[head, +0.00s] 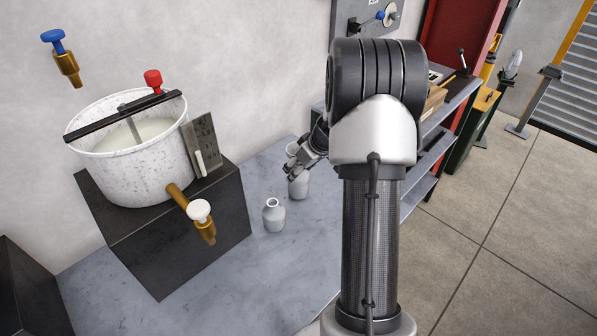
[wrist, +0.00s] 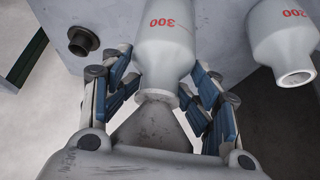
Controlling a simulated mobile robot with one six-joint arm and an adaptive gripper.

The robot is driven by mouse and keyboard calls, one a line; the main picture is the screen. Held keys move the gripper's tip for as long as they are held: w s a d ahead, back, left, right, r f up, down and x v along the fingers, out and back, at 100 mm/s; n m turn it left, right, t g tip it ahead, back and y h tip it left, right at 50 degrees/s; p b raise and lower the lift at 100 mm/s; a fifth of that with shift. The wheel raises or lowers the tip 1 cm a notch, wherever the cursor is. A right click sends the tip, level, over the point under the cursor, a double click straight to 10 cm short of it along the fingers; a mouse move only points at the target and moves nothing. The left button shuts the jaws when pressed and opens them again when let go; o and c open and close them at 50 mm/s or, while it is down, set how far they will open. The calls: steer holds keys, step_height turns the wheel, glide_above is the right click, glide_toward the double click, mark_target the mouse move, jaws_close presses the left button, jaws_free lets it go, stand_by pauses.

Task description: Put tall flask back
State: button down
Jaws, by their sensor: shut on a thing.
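The tall flask (head: 298,187) is pale grey-white and upright at the back of the grey bench, by the wall. In the wrist view, the flask (wrist: 168,38) carries a red "300" and its neck is between the blue-padded fingers. My gripper (head: 294,169) is shut on it from above; it also shows in the wrist view (wrist: 160,98). The fingers partly hide the flask in the head view. I cannot tell whether its base touches the bench. A shorter flask (head: 273,216), marked "200" in the wrist view (wrist: 280,45), stands close by, apart from it.
A white pot (head: 130,165) with a brass tap (head: 203,224) sits on a dark block (head: 190,245) left of the flasks. The bench (head: 250,290) is clear at the front. Shelves (head: 425,160) stand behind my arm on the right.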

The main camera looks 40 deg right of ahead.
steer(key=shift+f, duration=0.25)
steer(key=shift+f, duration=0.15)
steer(key=shift+c, duration=2.3)
jaws_free()
steer(key=shift+r, duration=0.35)
steer(key=p+v, duration=0.2)
steer(key=v, duration=0.9)
steer(key=shift+s+r, duration=0.25)
